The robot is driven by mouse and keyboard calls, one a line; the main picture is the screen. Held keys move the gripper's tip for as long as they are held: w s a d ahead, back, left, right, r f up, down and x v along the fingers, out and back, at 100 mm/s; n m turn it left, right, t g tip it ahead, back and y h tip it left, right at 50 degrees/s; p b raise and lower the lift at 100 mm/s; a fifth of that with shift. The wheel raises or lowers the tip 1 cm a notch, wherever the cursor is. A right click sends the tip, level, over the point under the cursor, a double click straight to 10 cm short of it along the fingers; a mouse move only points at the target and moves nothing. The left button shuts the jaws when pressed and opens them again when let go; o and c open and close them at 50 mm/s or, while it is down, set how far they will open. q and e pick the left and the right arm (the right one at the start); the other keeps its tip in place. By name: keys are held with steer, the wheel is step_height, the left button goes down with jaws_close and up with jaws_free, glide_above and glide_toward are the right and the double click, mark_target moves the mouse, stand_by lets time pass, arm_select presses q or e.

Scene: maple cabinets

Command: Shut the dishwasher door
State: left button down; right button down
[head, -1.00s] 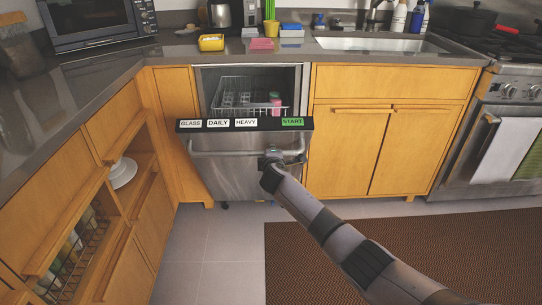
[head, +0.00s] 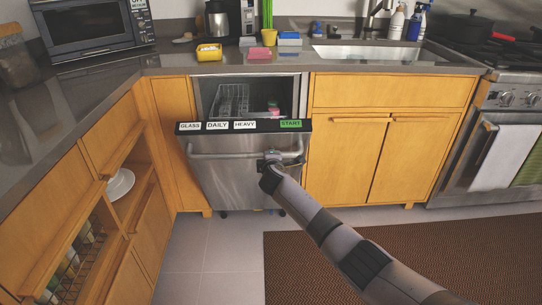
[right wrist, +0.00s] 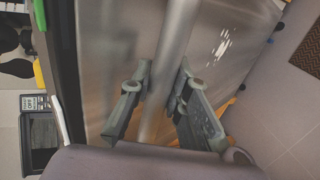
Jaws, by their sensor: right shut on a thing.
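The dishwasher door (head: 228,178) is stainless steel and stands partly open, its top tilted out from the cabinet front. A dark control strip (head: 265,127) with GLASS, DAILY, HEAVY and START labels runs along its top edge. My right gripper (head: 270,158) is at the right part of the door's handle (head: 220,155). In the right wrist view, the fingers of my right gripper (right wrist: 160,84) lie on both sides of the handle bar (right wrist: 172,45), shut on it. My left gripper is out of view.
A rack (head: 233,100) and a pinkish item (head: 274,109) are inside the dishwasher, behind the door top. Cabinets flank it, with an open shelf holding a white plate (head: 120,185) at left. A brown rug (head: 400,255) covers the floor at right.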

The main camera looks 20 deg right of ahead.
steer(key=c, duration=1.8)
jaws_free()
steer(key=shift+r, duration=0.25)
steer(key=o, duration=0.3)
steer(key=shift+f, duration=0.15)
steer(key=v, duration=1.2)
